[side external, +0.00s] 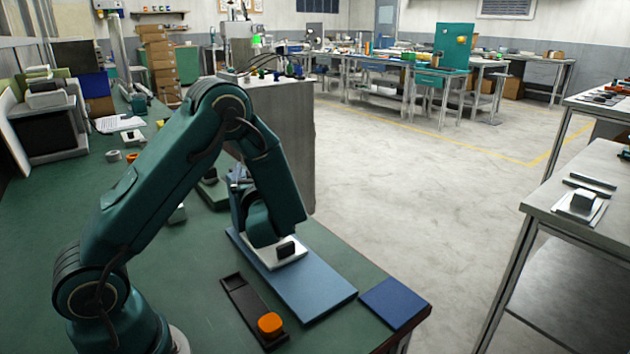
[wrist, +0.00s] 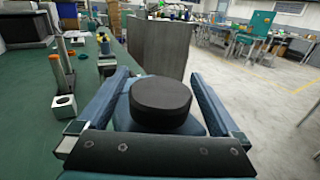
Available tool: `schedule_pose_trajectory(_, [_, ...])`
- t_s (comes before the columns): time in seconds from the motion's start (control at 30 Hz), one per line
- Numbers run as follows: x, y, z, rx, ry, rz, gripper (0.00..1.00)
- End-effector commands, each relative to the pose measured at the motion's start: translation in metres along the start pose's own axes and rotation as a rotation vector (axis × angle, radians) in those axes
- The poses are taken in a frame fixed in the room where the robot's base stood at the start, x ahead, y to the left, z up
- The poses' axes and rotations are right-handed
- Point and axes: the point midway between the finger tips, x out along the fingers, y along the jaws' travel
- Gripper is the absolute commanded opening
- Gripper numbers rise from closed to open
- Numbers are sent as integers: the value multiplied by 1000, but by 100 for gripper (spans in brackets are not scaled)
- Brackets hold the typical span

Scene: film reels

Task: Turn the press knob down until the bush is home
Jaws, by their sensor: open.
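In the wrist view a round black knob (wrist: 160,100) stands between the two blue fingers of my gripper (wrist: 158,74). The fingers are spread apart, with a gap showing on each side of the knob, so the gripper is open around it and not gripping. In the side view my arm hides the gripper tips and most of the press. The long blue base plate (side external: 322,291) lies below, with a white plate (side external: 268,256) and a small black block (side external: 286,249) on it. I cannot make out the bush in either view.
A black tray (side external: 240,299) with an orange block (side external: 270,324) lies left of the base plate. A dark blue mat (side external: 394,302) lies at the table's front corner. In the wrist view a small pale block (wrist: 64,107) and upright posts stand to the left.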

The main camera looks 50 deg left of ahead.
Motion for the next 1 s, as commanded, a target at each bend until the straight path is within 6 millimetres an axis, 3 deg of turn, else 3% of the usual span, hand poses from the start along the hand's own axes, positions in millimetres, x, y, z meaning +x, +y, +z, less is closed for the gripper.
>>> schedule_pose_trajectory(0.5, [-48,-1,0,0,1,-4,100])
schedule_pose_trajectory(0.87, [-52,0,0,0,0,0,100])
schedule_pose_trajectory(1.0, [-69,-3,-3,0,0,14,100])
